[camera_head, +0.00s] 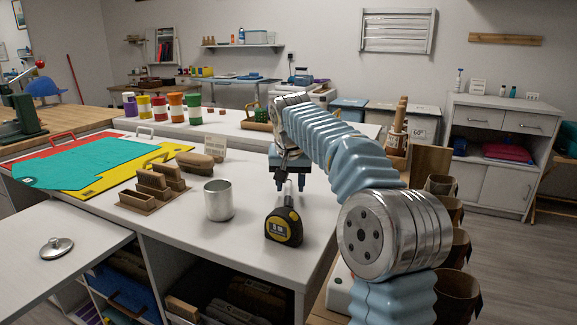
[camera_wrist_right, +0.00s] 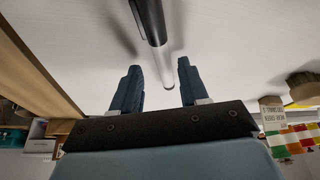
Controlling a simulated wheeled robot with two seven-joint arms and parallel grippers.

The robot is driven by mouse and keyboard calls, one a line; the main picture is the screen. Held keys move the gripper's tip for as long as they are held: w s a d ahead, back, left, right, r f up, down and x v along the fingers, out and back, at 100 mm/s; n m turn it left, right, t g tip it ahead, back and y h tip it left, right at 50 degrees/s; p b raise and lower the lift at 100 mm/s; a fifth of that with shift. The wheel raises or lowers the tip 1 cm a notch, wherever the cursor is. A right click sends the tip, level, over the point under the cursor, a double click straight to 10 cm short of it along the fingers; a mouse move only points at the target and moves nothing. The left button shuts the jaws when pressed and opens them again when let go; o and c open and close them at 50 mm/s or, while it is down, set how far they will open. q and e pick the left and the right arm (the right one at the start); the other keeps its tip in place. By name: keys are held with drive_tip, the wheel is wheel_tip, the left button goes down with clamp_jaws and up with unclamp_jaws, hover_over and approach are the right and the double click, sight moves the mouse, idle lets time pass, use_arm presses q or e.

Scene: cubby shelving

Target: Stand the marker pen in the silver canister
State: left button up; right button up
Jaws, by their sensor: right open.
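The silver canister (camera_head: 219,203) stands upright and open-topped on the white counter in the head view. The marker pen (camera_wrist_right: 150,22) shows in the right wrist view, dark with a clear, pale end that lies between the fingers, with gaps on both sides. My right gripper (camera_head: 290,183) points down to the right of the canister and behind the tape measure; it also shows in the right wrist view (camera_wrist_right: 158,72). It is open, its fingers apart and not visibly touching the pen. The pen is not clear in the head view. My left gripper is out of view.
A yellow-and-black tape measure (camera_head: 284,224) stands in front of the right gripper. A brown block holder (camera_head: 140,201) is left of the canister. A silver lid (camera_head: 57,247) lies on the left table. Brown cups (camera_head: 452,248) line the right side.

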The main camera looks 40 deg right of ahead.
drive_tip(key=v, duration=1.1)
drive_tip(key=shift+a, duration=0.2)
